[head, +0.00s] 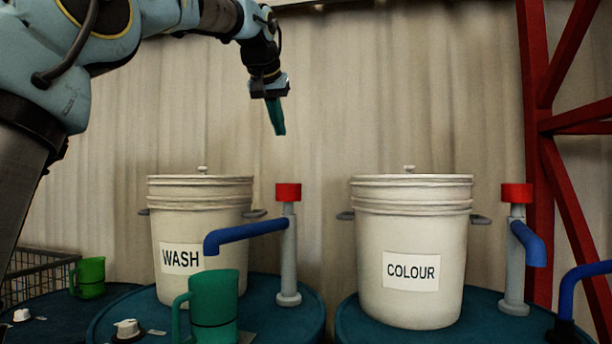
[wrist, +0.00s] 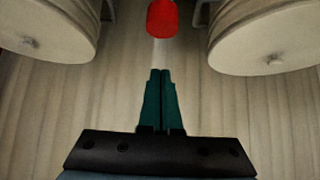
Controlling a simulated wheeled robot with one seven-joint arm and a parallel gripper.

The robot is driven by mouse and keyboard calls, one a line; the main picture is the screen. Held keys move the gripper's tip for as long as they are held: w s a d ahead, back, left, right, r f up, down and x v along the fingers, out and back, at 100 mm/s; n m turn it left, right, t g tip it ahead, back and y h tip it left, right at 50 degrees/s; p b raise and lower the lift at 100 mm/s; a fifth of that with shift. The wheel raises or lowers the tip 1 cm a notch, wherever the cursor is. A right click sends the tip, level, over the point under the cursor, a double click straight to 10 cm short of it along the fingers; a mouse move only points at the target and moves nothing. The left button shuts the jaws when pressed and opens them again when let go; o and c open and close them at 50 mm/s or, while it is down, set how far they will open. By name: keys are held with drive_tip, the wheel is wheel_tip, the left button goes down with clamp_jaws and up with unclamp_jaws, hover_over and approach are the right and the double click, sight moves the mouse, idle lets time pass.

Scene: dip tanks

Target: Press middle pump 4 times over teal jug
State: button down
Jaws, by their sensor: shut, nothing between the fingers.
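A pump with a red cap (head: 288,192) stands between the WASH and COLOUR tubs on a grey post. Its blue spout (head: 245,234) points left, and its end is above the teal jug (head: 212,305) in the picture. The jug stands on a teal drum top in front of the WASH tub, handle to the left. My gripper (head: 279,133) is shut and empty, pointing down in the air above the red cap, clear of it. In the wrist view the shut fingers (wrist: 160,72) are below the red cap (wrist: 162,18) in the picture. The jug is not in the wrist view.
The lidded WASH tub (head: 202,230) and COLOUR tub (head: 412,230) flank the pump. Another red-capped pump (head: 516,193) stands at right, near a red frame (head: 537,90). A blue pipe (head: 590,270) shows at the right edge. A green jug (head: 88,277) sits at far left.

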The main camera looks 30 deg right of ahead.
idle(0.3)
drive_tip(key=p, duration=0.2)
hover_over(287, 186)
drive_tip(key=w, duration=0.1)
drive_tip(key=f, duration=0.6)
drive_tip(key=shift+d+f, duration=0.15)
drive_tip(key=shift+d, duration=0.1)
drive_tip(key=f, duration=0.4)
drive_tip(key=shift+w+d+f, duration=0.15)
drive_tip(key=shift+w+d, duration=0.05)
drive_tip(key=shift+w, duration=0.05)
drive_tip(key=shift+f, duration=0.25)
drive_tip(key=shift+f, duration=0.1)
drive_tip(key=shift+f+b, duration=1.2)
drive_tip(key=shift+f, duration=0.6)
